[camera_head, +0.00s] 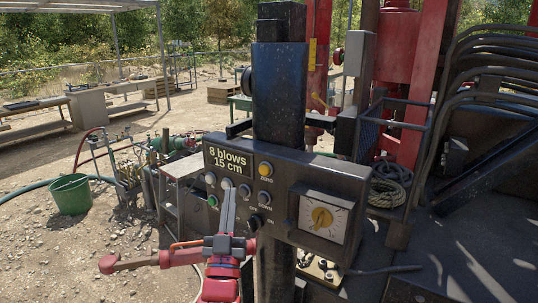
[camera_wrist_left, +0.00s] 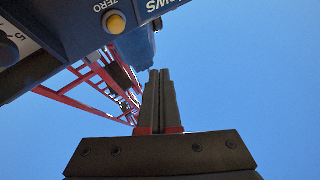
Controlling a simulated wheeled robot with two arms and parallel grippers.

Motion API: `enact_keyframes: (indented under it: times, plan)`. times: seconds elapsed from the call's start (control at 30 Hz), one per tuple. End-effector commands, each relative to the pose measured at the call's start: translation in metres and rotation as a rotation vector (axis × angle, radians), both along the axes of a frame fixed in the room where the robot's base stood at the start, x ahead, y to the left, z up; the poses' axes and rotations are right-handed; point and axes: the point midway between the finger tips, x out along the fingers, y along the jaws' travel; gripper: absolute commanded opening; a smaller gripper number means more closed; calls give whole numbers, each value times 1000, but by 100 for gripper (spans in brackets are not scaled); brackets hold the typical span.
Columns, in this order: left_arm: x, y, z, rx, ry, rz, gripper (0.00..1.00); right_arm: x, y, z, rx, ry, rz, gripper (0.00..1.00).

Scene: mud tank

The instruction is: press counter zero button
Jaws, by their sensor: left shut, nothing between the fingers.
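The dark control panel (camera_head: 285,185) has a display reading "8 blows 15 cm" (camera_head: 228,158). The yellow zero button (camera_head: 265,169) sits just right of the display, with a ZERO label under it. In the left wrist view the zero button (camera_wrist_left: 115,22) is at the upper left, with its label beside it. My left gripper (camera_head: 229,190) is shut and empty, its fingers pointing up in front of the panel, below and left of the zero button. In the left wrist view my gripper (camera_wrist_left: 159,72) shows against the sky, apart from the button. My right gripper is not in view.
Red machinery (camera_head: 405,60) and hoses stand at right. A green bucket (camera_head: 70,194) stands on gravel at left.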

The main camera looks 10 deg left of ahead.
Motion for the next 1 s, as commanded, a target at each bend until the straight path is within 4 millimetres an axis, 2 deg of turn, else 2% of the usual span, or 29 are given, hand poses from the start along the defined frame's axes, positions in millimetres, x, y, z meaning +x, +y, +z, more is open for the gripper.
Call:
enact_keyframes:
  times: [0.53, 0.97, 1.0]
  plan:
    - [7, 0, 1, -5, 9, 3, 0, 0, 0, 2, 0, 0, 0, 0]
    - [61, -21, 1, -6, 11, 0, 0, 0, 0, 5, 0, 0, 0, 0]
    - [65, -22, -5, -7, 9, 1, 0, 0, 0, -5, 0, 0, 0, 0]
